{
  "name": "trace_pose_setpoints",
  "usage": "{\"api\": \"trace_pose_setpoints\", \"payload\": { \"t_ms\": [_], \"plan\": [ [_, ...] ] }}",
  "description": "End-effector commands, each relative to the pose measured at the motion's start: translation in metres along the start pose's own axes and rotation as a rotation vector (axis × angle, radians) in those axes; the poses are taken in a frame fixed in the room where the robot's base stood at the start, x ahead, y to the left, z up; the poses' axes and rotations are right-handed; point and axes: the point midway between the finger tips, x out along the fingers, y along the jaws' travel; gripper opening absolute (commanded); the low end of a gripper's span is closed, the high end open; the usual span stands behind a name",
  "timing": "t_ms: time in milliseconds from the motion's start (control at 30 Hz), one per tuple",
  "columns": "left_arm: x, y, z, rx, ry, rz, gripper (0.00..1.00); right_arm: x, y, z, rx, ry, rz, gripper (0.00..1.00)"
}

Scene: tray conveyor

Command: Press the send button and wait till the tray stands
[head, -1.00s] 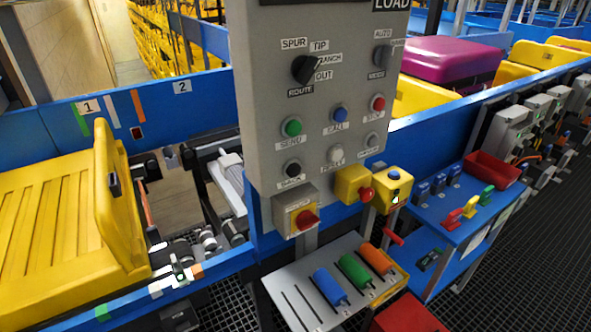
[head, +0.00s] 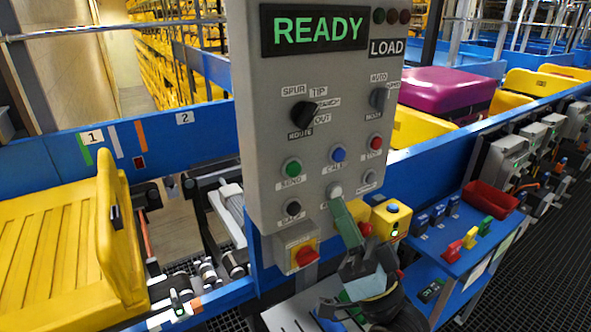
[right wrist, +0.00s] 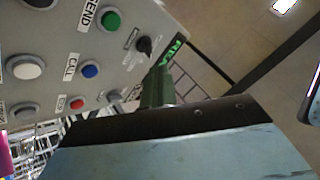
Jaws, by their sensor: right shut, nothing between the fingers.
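The green send button (head: 292,168) is on the left of the grey control panel (head: 262,110); it also shows in the right wrist view (right wrist: 111,20). The panel's display (head: 315,30) reads READY in green. My right gripper (head: 340,208) is shut and empty. Its green fingers point up at the panel, below and right of the send button, just under the white button (head: 334,190). I cannot tell whether they touch the panel. A yellow tray (head: 50,240) with a raised end wall stands on the conveyor at the left, near the mark 1. My left gripper is not in view.
A blue call button (head: 338,154), red stop button (head: 375,142) and black button (head: 292,208) are close by. A purple case (head: 452,92) rides among yellow trays at the right.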

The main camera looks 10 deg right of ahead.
Motion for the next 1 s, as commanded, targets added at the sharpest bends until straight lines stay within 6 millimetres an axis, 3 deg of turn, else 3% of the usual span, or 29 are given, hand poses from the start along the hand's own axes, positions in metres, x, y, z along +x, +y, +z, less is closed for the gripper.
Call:
{"api": "trace_pose_setpoints", "payload": {
  "t_ms": [467,1000],
  "plan": [
    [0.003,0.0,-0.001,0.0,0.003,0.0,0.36,0.005,0.004,0.003,0.0,0.004,-0.003,0.0],
    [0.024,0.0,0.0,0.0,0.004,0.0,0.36,0.053,0.038,0.038,0.0,0.003,-0.003,0.0]
  ]
}}
